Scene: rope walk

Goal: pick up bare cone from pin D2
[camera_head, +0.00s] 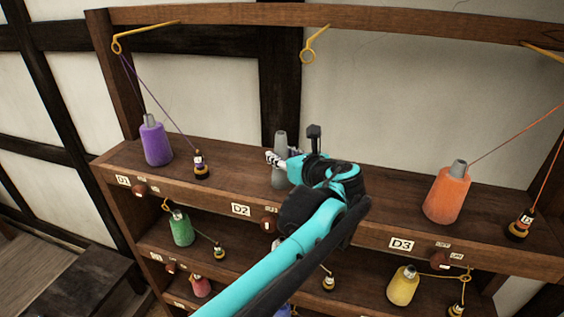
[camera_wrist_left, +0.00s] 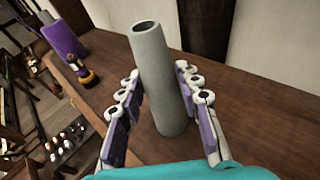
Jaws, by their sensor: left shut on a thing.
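The bare cone (camera_head: 280,139) is a plain grey, hollow tube. It stands nearly upright at the top shelf above the D2 label (camera_head: 240,210). In the left wrist view the cone (camera_wrist_left: 164,90) is between the fingers, its open top toward the camera. My left gripper (camera_head: 283,160) is shut on the cone, one finger on each side. The pin is hidden, and I cannot tell whether the cone's base touches the shelf. My right gripper is not in view.
A purple cone (camera_head: 155,144) and a small dark bobbin (camera_head: 201,170) stand left on the shelf. An orange cone (camera_head: 447,195) stands right, above D3. Purple and orange threads run up from the shelf. A yellow hook (camera_head: 310,50) hangs from the top beam above the grey cone.

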